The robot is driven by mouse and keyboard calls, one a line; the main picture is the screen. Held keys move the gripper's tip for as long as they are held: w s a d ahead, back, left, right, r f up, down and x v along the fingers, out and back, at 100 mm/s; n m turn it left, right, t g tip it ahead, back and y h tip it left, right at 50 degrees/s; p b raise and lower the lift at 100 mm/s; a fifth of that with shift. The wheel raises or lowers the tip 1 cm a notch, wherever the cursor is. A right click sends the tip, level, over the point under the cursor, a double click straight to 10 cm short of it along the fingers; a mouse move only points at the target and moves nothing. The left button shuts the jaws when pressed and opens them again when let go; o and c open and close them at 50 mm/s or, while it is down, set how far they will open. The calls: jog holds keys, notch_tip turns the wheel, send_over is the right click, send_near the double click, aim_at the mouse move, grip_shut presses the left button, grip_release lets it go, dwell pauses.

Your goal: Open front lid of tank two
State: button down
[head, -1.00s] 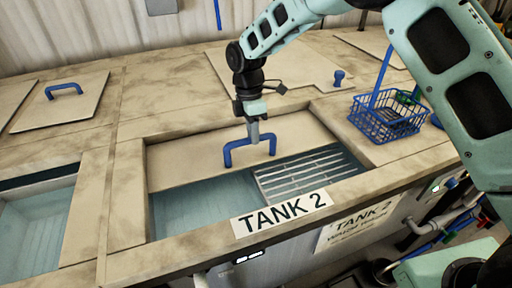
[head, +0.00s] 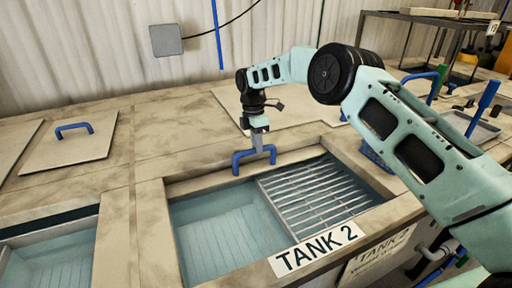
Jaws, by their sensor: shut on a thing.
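Tank two, marked by a white "TANK 2" label (head: 316,248) on its front rim, lies open at the front. Its water (head: 225,235) shows on the left and a metal slatted rack (head: 315,192) on the right. The front lid (head: 205,183) shows only as a narrow pale strip at the back of the opening. Its blue handle (head: 240,158) stands at the far edge of the opening. My gripper (head: 258,150) points down and is shut on this handle. The fingertips are small in the picture.
To the left, another lid with a blue handle (head: 74,129) lies on the tank top, and another open tank (head: 48,250) holds water. A blue basket (head: 376,157) is mostly hidden behind my arm. A tray (head: 470,125) and a metal rack stand at the back right.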

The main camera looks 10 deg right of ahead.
jog(key=shift+w+r, duration=0.1)
jog(key=shift+w, duration=0.05)
jog(key=c, duration=1.3)
grip_release()
jog(key=shift+w+a+r+b, duration=0.1)
jog(key=shift+r+b, duration=0.2)
jog(key=shift+b, duration=0.05)
notch_tip(320, 180, up, 11)
jog(key=w+p, duration=0.2)
jog(key=shift+a, duration=0.2)
